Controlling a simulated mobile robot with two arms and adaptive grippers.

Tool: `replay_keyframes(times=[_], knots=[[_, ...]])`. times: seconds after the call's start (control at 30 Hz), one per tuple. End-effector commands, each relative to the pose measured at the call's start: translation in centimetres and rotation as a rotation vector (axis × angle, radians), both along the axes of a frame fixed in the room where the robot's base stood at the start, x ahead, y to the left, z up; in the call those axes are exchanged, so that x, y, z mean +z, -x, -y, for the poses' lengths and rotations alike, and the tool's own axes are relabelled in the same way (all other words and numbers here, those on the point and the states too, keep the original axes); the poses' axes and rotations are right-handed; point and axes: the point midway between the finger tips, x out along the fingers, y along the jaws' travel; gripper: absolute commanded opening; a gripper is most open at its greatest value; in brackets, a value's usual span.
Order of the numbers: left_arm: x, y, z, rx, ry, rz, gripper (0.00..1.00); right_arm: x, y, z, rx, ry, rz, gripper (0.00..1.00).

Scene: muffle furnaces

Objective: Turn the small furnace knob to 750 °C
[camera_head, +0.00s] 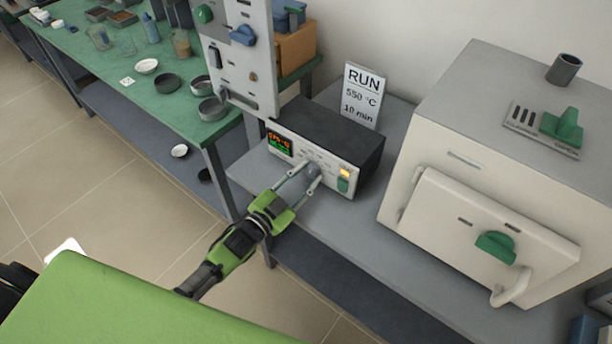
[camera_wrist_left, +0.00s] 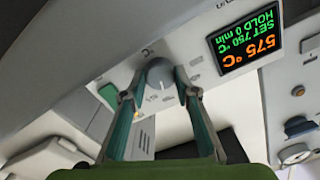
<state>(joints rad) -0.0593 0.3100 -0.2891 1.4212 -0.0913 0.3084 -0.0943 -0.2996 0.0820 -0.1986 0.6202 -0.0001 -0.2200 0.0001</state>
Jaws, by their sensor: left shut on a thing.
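The knob (camera_head: 312,170) is a round grey dial on the pale front panel of a dark control box (camera_head: 335,128). It also shows in the left wrist view (camera_wrist_left: 160,73). My left gripper (camera_head: 306,178) is shut on the knob, one finger on each side of it. The lit display (camera_wrist_left: 246,46) beside the knob appears upside down in the left wrist view. It reads 575 °C in orange, and SET 750 °C and HOLD 0 min in green. My right gripper is not in view.
A sign (camera_head: 362,95) behind the box reads RUN, 550 °C, 10 min. A large pale furnace (camera_head: 435,200) with a green handle stands right on the grey bench (camera_head: 350,222). An upright panel (camera_head: 238,60) stands close left. Dishes and bottles sit on a green table (camera_head: 180,110).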

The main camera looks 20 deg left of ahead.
Motion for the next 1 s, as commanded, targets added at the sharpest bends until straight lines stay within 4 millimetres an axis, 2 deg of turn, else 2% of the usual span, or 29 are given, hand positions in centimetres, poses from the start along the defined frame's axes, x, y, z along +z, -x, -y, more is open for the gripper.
replay_keyframes(times=[0.27,0.3,0.33,0.73,0.87,1.0], knots=[[0.1,0.0,0.0,0.0,0.002,0.002,0.07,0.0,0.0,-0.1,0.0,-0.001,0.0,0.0],[0.1,0.0,0.0,0.0,0.002,0.002,0.39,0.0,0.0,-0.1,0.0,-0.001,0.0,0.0],[0.1,0.0,0.0,0.0,0.002,0.002,0.45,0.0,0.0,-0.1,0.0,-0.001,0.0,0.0],[0.0,0.3,-0.1,0.0,0.002,-0.002,0.45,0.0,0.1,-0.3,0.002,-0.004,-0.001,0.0],[-0.2,1.8,-0.6,0.0,0.001,-0.003,0.45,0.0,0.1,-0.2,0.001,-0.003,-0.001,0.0],[-0.2,4.5,-1.6,0.0,0.001,-0.004,0.45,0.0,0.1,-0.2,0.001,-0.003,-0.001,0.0]])
